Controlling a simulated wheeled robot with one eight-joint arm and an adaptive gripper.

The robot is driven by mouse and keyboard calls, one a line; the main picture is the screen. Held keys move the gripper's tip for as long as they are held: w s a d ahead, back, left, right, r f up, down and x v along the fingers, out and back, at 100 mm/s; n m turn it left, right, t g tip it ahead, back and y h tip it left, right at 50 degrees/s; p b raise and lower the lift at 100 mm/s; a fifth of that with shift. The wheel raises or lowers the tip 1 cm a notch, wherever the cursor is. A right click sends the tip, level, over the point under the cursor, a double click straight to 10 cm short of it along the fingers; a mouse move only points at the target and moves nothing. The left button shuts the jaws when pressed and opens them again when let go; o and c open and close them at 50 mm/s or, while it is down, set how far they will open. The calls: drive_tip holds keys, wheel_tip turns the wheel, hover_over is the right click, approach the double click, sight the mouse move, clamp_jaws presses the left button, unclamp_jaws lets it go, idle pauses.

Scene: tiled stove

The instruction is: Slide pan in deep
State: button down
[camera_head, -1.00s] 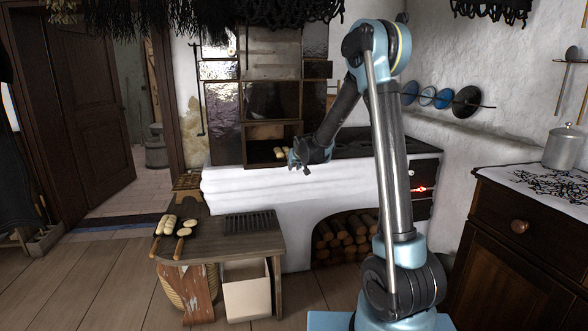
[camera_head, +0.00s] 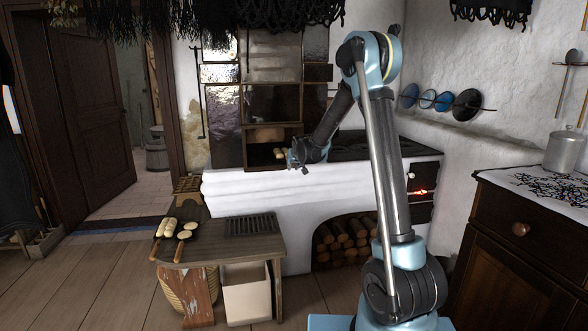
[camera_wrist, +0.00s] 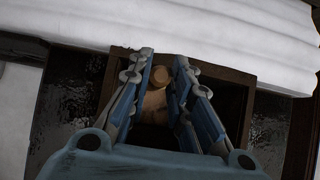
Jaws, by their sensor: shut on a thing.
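In the head view, pale loaves (camera_head: 279,153) lie in the dark stove opening (camera_head: 262,153), on the pan, whose dark body is hardly discernible. My gripper (camera_head: 295,160) is at the right side of that opening, just in front of the loaves. In the wrist view, my blue gripper's fingers (camera_wrist: 160,85) stand on both sides of a tan, wooden-looking round piece (camera_wrist: 160,76), which appears to be the pan handle. They are shut on it. The rest of the pan is mostly hidden by the fingers and shadow.
The white stove ledge (camera_head: 290,187) runs below the opening. On the wooden bench (camera_head: 240,253), a dark grate (camera_head: 252,224) lies beside other pans with loaves (camera_head: 190,226) and wooden handles. Firewood (camera_head: 340,238) fills the arch below the ledge.

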drive_tip(key=shift+w+a, duration=0.25)
drive_tip(key=shift+w, duration=0.65)
drive_tip(key=shift+w+a, duration=0.2)
drive_tip(key=shift+w, duration=0.75)
drive_tip(key=shift+w+a, duration=0.25)
drive_tip(key=shift+w, duration=0.65)
drive_tip(key=c, duration=1.4)
unclamp_jaws()
drive_tip(key=shift+o, duration=0.2)
drive_tip(key=shift+s, duration=0.15)
drive_tip(key=v, duration=1.1)
drive_tip(key=shift+s+d+r, duration=0.15)
drive_tip(key=shift+s+r, duration=0.05)
drive_tip(key=shift+r, duration=0.05)
drive_tip(key=shift+s, duration=0.1)
drive_tip(key=v, duration=0.6)
drive_tip(key=shift+r, duration=0.2)
